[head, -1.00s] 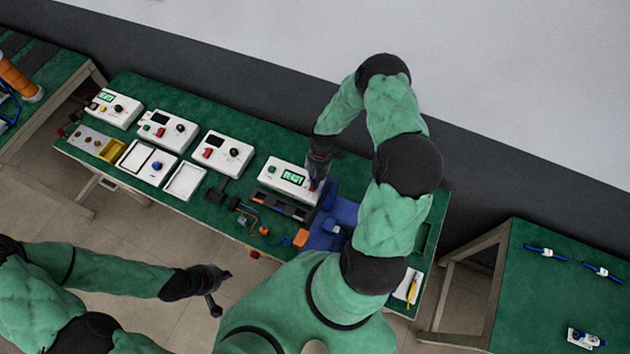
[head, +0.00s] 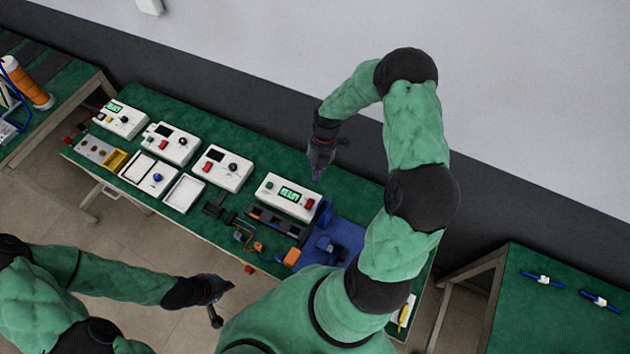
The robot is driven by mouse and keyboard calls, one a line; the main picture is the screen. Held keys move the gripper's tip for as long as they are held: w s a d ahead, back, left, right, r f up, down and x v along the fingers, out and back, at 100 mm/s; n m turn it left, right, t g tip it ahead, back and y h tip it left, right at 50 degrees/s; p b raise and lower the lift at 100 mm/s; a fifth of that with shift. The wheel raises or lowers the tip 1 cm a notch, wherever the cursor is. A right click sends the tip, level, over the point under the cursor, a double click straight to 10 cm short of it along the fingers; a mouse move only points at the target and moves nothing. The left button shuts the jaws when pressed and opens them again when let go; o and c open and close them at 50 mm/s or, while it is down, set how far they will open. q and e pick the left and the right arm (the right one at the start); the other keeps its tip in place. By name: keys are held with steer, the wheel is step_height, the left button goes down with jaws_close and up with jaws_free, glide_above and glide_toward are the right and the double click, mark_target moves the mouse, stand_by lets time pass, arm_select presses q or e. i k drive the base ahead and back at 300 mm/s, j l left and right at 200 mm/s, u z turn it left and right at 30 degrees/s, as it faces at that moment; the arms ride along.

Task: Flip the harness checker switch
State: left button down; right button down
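The harness checker appears to be the white box (head: 270,190) with a lit green display, standing on the green bench. It has a green knob at its left end and a red switch (head: 309,204) at its right end. My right gripper (head: 317,174) is above and behind the box, apart from it, pointing down. Its fingers look together and hold nothing visible. My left gripper (head: 226,288) is in front of the bench's near edge, away from the box. Its fingers are too small to tell open from shut. The red switch is in plain view; its exact tilt is too small to read.
Several other white instrument boxes (head: 221,168) and shallow white trays (head: 184,193) stand to the left. A dark fixture (head: 275,223) and orange parts lie in front of the checker. A blue stand (head: 345,235) is at its right. Another green table (head: 560,315) is at far right.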

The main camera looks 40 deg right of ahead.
mark_target(310, 202)
steer(key=k+j, duration=0.25)
steer(key=k, duration=0.25)
steer(key=k+j, duration=0.2)
steer(key=k, duration=0.25)
